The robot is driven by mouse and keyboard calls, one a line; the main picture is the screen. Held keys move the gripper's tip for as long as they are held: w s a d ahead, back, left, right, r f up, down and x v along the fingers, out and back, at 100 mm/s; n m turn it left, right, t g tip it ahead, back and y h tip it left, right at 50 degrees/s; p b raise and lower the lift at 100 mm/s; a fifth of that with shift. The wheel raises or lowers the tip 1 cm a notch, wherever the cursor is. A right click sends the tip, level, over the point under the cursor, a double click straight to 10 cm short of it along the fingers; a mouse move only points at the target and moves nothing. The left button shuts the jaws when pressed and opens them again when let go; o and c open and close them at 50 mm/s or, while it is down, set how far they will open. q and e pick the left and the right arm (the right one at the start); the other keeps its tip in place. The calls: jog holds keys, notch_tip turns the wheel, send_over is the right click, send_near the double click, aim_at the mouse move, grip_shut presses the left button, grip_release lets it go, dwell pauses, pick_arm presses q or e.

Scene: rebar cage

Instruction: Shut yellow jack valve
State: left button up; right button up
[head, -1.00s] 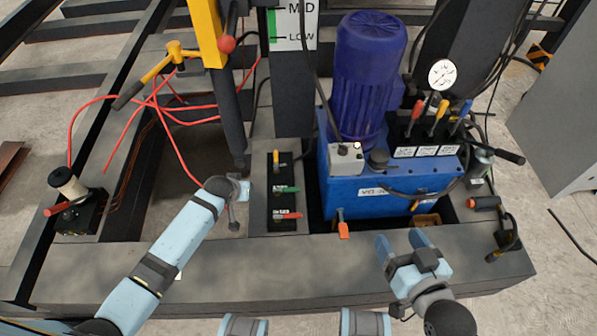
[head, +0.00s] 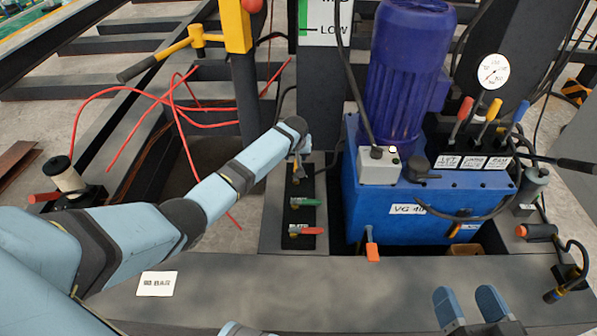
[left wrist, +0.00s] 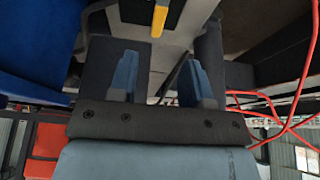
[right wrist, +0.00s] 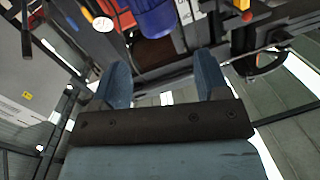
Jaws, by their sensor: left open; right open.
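In the left wrist view, a yellow handle (left wrist: 160,19) on a dark plate lies ahead, roughly between the open fingers (left wrist: 157,72). I see no clear contact. My right gripper (head: 467,301) is open and empty over the front beam; its parted fingers also show in the right wrist view (right wrist: 161,78).
The blue pump unit (head: 362,208) with its purple motor (head: 408,75) stands right of the valves. An orange-handled valve (head: 372,250) projects from its front. The front beam (head: 300,290) is largely clear.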

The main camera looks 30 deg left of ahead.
aim_at(296, 166)
pick_arm(q)
jog(key=b+x, duration=0.1)
jog(key=x, duration=0.2)
jog(key=shift+s, duration=0.1)
jog(key=b+x, duration=0.5)
jog(key=x, duration=0.2)
jog(key=shift+f, duration=0.3)
pick_arm(e)
jog(key=w+n, duration=0.1)
jog(key=w+d+n+t, duration=0.1)
jog(key=w+f+n, duration=0.1)
jog(key=n, duration=0.1)
jog(key=shift+d+t+y, duration=0.3)
jog(key=shift+d, duration=0.1)
pick_arm(q)
grip_shut()
